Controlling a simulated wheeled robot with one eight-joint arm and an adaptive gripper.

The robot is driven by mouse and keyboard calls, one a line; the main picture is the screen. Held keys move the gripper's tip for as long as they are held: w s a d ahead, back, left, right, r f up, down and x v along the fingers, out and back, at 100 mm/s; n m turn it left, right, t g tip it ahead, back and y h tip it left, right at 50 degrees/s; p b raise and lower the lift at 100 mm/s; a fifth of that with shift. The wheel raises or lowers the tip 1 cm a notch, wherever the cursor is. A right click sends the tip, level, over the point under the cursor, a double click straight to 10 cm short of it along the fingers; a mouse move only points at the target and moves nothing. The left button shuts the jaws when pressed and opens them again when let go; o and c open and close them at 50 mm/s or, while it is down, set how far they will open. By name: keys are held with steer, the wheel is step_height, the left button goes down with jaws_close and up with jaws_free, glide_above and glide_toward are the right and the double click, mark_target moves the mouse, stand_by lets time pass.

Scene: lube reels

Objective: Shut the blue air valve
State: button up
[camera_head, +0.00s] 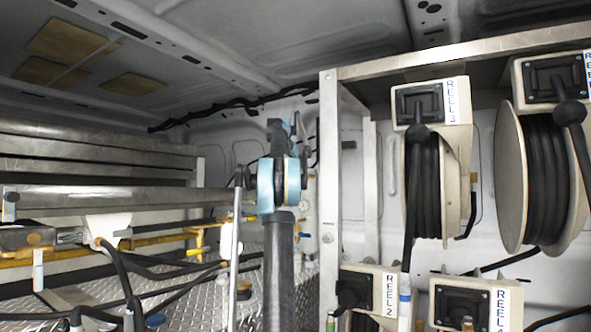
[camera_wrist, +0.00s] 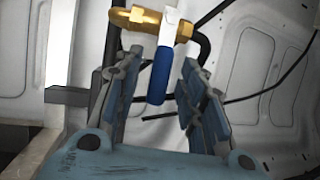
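The blue air valve shows in the wrist view as a blue-sleeved lever handle (camera_wrist: 161,75) hanging down from a brass fitting (camera_wrist: 136,18) with a white joint. The handle lies between the two fingers of my gripper (camera_wrist: 160,88), toward their far ends. The fingers stand apart with visible gaps on both sides of the handle, so my gripper is open. In the head view my arm and gripper (camera_head: 281,135) rise in the middle, left of the metal rack post. I cannot make out the blue valve there; my arm may hide it.
A metal rack post (camera_head: 330,190) stands just right of my arm, with reel 3 (camera_head: 423,190) and other reels beyond it. Yellow-handled valves (camera_head: 200,240) and black hoses lie to the left. In the wrist view a black hose (camera_wrist: 203,45) curves behind the brass fitting.

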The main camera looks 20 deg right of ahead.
steer(key=v, duration=1)
steer(key=s+a+f+n+g+y, duration=0.2)
steer(key=s+a+f, duration=0.7)
steer(key=s+f, duration=0.9)
steer(key=s+a+f+n+g+y, duration=0.3)
steer(key=s+a+f, duration=0.7)
steer(key=s+f, duration=0.8)
steer(key=s+a+f+n+g+y, duration=0.3)
steer(key=s+a+f, duration=0.6)
steer(key=s+f, duration=0.8)
step_height(320, 180, down, 15)
steer(key=shift+s+a+r+y, duration=0.15)
steer(key=shift+s+a+y, duration=0.1)
steer(key=shift+s+y, duration=0.2)
steer(key=shift+w+f, duration=0.2)
steer(key=shift+w, duration=0.3)
